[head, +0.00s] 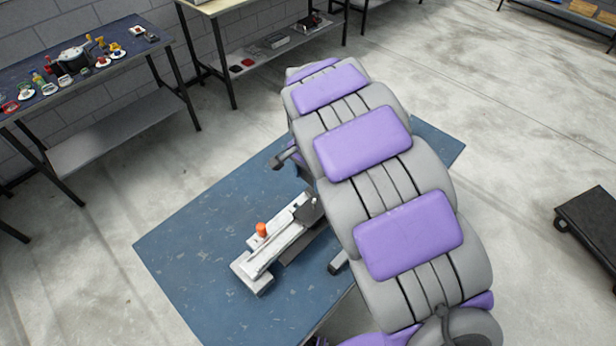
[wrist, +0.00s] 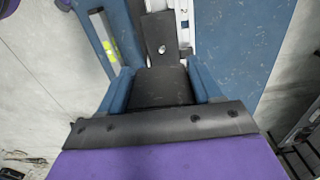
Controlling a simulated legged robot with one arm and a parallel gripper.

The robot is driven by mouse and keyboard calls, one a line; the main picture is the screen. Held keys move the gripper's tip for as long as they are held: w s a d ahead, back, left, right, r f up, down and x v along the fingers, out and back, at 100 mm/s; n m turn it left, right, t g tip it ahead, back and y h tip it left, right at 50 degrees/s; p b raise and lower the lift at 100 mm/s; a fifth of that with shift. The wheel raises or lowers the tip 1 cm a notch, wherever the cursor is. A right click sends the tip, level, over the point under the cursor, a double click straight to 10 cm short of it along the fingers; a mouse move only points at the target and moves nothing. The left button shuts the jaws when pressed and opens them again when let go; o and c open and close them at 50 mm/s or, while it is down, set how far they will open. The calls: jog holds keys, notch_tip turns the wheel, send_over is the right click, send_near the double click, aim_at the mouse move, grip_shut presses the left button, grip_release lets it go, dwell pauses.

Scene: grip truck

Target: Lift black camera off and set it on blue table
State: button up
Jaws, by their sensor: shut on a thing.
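My gripper (wrist: 162,76) shows in the wrist view with its two blue fingers shut on the sides of a dark block, which looks like the black camera (wrist: 160,90). A black plate with a shiny screw (wrist: 161,48) lies just beyond the block. In the head view a white rail mount (head: 276,243) with an orange knob (head: 261,230) lies on the blue table (head: 195,235). A dark part (head: 312,208) shows at the rail's far end, beside my arm. My arm hides most of the gripper there. I cannot tell whether the camera touches the mount.
The blue table has bare room left of the mount. A bench with small parts (head: 85,55) stands at the back left, and a shelved table (head: 270,55) stands behind. A black low platform (head: 592,225) is at the right on the grey floor.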

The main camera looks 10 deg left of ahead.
jog(key=shift+r+p, duration=1.25)
jog(key=shift+r, duration=1.75)
jog(key=shift+f, duration=0.1)
